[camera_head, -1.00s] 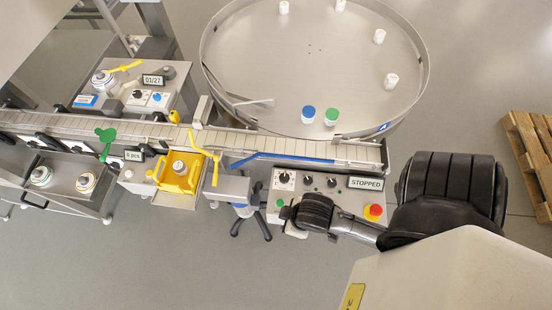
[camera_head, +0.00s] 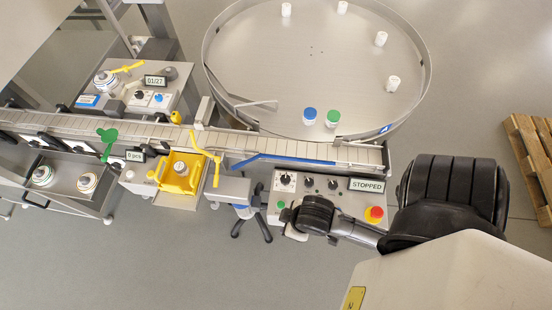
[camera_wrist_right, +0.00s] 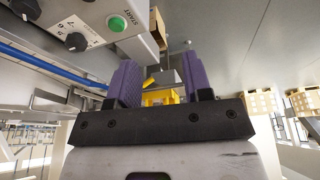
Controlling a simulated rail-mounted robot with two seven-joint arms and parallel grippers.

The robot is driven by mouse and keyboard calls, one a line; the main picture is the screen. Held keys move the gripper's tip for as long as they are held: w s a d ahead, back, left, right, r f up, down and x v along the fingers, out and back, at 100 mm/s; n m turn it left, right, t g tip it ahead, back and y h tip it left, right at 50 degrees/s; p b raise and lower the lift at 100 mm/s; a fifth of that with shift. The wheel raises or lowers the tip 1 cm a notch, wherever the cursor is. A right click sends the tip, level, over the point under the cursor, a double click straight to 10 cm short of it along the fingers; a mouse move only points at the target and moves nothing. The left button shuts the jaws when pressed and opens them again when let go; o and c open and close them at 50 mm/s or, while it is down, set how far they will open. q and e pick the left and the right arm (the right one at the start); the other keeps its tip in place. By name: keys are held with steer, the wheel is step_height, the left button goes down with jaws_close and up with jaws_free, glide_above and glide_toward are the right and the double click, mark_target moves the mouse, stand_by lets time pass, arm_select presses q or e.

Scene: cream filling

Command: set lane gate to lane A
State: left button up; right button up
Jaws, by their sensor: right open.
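A conveyor (camera_head: 240,143) crosses the head view, with a long blue guide bar (camera_head: 285,158) lying slantwise at its right part. A yellow lever (camera_head: 216,172) stands at the conveyor's front edge and a green lever (camera_head: 107,141) is farther left. I cannot tell for sure which part is the lane gate. A small blue sign marked A (camera_head: 385,129) sits on the turntable rim. My right gripper (camera_wrist_right: 162,82) is open and empty, its purple fingers apart. In the head view it is mostly hidden by my wrist, over the front of the control panel (camera_head: 340,198). My left gripper is out of view.
The control panel has knobs, a green START button (camera_wrist_right: 117,23), a red stop button (camera_head: 374,214) and a STOPPED display (camera_head: 367,185). A yellow fixture (camera_head: 180,176) stands left of it. The round turntable (camera_head: 270,60) holds several bottles. Floor in front is free.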

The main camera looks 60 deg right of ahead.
steer(key=w+d+r+n+t+h+p, duration=0.25)
steer(key=w+d+r+p, duration=0.2)
steer(key=w+r, duration=0.7)
steer(key=w+d+r+n+p, duration=0.3)
steer(key=w+d+r+n, duration=0.1)
steer(key=w+d, duration=0.6)
steer(key=n+g+y, duration=0.2)
steer(key=n+y, duration=0.2)
steer(key=y, duration=0.1)
glide_toward(239, 164)
steer(key=x, duration=0.7)
steer(key=shift+a+f, duration=0.15)
steer(key=shift+f, duration=0.1)
steer(key=shift+x, duration=0.95)
